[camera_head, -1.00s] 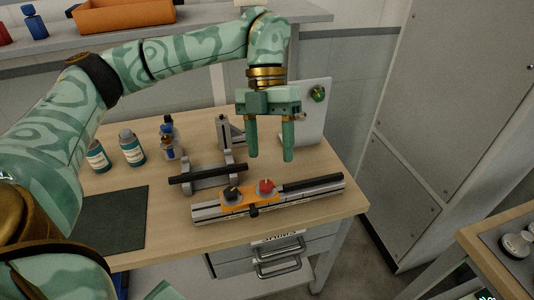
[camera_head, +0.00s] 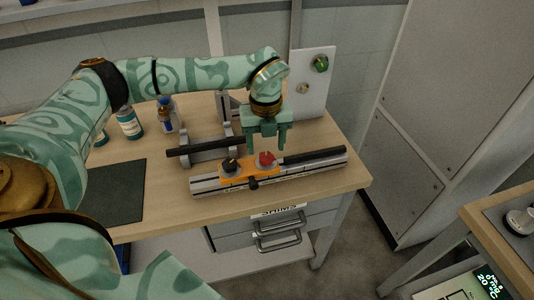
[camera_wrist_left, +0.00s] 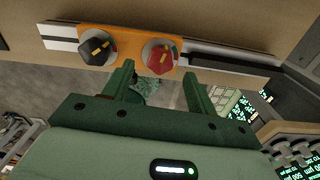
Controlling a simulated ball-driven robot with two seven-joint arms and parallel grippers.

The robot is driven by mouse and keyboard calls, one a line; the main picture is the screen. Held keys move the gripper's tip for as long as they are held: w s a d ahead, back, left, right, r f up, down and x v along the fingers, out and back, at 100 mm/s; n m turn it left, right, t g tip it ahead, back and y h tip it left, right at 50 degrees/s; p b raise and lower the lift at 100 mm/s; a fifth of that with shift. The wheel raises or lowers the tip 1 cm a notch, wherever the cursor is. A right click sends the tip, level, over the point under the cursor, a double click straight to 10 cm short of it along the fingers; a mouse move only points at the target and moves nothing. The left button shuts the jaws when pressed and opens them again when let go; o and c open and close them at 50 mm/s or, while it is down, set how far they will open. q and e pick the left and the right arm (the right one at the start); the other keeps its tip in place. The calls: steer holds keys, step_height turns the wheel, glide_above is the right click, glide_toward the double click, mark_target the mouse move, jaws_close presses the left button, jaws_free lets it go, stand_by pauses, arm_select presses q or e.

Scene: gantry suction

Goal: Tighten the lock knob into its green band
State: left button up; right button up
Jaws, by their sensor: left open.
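An orange carriage (camera_head: 249,171) sits on a silver rail (camera_head: 210,184) and carries a black knob (camera_head: 230,165) and a red knob (camera_head: 266,159), each with a pointer mark. In the left wrist view the black knob (camera_wrist_left: 96,47) and red knob (camera_wrist_left: 159,54) show on the orange plate. My left gripper (camera_head: 267,148) is open, pointing down just above and around the red knob's position; contact cannot be told. Its fingers (camera_wrist_left: 158,76) are empty. My right gripper is out of view.
A black bar on grey supports (camera_head: 207,147) lies behind the carriage. A white upright panel (camera_head: 311,90) with a green knob (camera_head: 320,64) stands behind right. Bottles (camera_head: 130,123) stand at left by a dark mat (camera_head: 112,193). The rail's front table strip is clear.

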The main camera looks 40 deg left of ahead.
mark_target(266, 156)
arm_select(q)
steer(key=shift+f, duration=1.6)
